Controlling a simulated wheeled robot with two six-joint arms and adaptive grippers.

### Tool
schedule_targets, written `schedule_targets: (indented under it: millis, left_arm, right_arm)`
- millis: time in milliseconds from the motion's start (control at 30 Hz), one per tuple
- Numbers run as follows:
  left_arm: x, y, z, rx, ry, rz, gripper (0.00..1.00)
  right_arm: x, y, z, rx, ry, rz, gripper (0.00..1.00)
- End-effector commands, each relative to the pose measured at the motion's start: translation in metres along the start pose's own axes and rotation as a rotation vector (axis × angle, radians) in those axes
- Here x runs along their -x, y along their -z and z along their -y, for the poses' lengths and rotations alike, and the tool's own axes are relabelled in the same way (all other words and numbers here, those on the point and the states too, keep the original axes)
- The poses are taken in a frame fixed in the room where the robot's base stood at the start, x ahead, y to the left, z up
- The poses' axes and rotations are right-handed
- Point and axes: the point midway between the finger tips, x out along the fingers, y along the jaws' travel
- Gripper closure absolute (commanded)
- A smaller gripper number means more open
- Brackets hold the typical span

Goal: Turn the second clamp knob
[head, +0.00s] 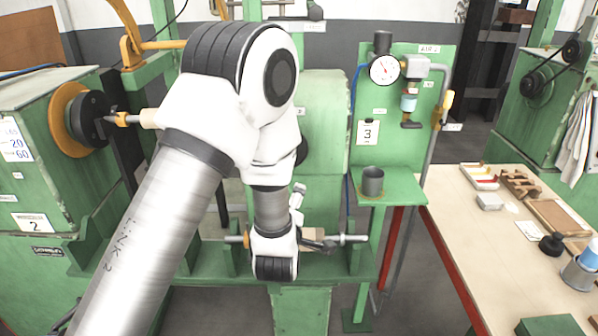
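My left arm comes in from the lower left and reaches over the green winding machine (325,125). Its wrist hangs low in front of the machine's front beam. The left gripper (322,243) is a small dark shape at the right of the wrist, close to a horizontal metal rod (356,238). Its fingers are too small and too covered to tell open from shut. The rod also shows left of the wrist, with a brass-coloured part. No clamp knob can be made out clearly; the arm hides much of this area. My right gripper is not in view.
A green panel with a pressure gauge (384,69) and a grey cup (372,181) on a shelf stands right of the arm. An orange-rimmed wheel (71,119) is at the left. A workbench (447,205) with trays and tools is at the right.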

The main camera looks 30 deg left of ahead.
Motion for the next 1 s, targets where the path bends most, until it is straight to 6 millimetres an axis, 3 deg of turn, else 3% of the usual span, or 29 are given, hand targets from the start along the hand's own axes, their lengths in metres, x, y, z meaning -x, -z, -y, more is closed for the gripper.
schedule_targets:
  millis: [33, 100, 200, 600, 867, 900, 1000]
  left_arm:
    - [-0.003, 0.015, -0.029, 0.148, -0.105, -0.066, 0.00]
    - [0.001, 0.034, -0.061, 0.299, -0.205, -0.122, 0.00]
    - [-0.001, 0.045, -0.081, 0.381, -0.258, -0.147, 0.00]
    - [-0.064, 0.058, -0.095, 0.377, -0.254, -0.144, 0.00]
    - [-0.070, 0.058, -0.095, 0.374, -0.253, -0.142, 0.00]
    - [-0.070, 0.058, -0.095, 0.374, -0.253, -0.142, 0.04]
    - [-0.070, 0.058, -0.095, 0.374, -0.253, -0.142, 0.39]
  right_arm:
    - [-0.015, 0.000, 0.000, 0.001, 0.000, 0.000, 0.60]
    - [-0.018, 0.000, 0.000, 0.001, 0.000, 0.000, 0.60]
    - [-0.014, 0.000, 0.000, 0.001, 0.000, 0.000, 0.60]
    - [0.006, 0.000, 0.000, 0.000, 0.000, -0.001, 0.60]
    - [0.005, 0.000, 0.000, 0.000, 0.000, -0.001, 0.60]
    - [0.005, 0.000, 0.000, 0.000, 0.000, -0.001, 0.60]
    - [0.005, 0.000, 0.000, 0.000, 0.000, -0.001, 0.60]
